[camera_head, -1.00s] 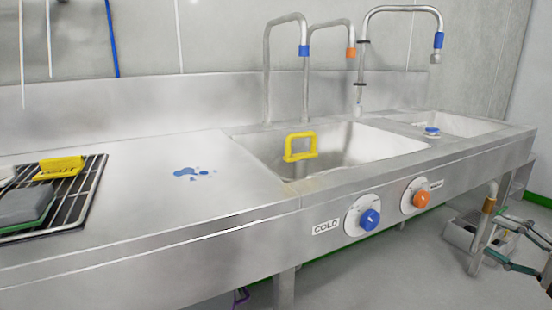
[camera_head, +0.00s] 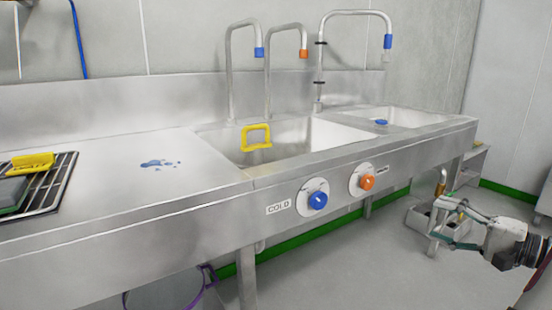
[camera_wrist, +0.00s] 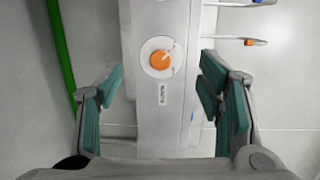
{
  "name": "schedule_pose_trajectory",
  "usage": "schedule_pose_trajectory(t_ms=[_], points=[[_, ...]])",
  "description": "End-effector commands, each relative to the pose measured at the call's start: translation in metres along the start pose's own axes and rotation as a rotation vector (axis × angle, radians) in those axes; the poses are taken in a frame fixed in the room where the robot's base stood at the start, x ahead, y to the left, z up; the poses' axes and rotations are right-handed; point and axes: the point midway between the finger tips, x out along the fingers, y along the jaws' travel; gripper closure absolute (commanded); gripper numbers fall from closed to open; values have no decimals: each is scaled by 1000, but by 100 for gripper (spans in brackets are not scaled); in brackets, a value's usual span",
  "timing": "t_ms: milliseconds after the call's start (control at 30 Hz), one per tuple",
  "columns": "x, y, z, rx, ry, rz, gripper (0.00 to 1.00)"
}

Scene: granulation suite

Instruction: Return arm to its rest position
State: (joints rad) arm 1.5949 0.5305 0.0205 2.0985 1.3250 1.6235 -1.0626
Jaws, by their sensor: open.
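My gripper (camera_head: 452,226) is at the right of the head view, in front of the steel sink counter (camera_head: 215,196) and below its top. Its fingers are spread and nothing shows between them. In the wrist view my gripper (camera_wrist: 160,105) also shows open, with green pads on both sides. The orange knob (camera_wrist: 161,60) and its label appear between and beyond the fingers, apart from them. The orange knob (camera_head: 367,182) and the blue knob (camera_head: 318,201) sit on the counter's front panel.
A rack (camera_head: 62,186) with a yellow item and a grey-green pad lies at left. A blue spill (camera_head: 160,163) is on the counter. A purple-rimmed bucket (camera_head: 165,291) stands below. The floor in front is clear.

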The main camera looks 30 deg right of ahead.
Motion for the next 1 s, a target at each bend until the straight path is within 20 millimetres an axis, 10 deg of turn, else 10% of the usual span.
schedule_pose_trajectory(t_ms=[333, 567, 800, 1000], points=[[71, -28, 85, 9, -303, 156, 39], [113, -46, 208, -35, -644, 409, 39], [98, -46, 326, -181, -923, 736, 39], [55, -36, 388, -394, -1047, 987, 39]])
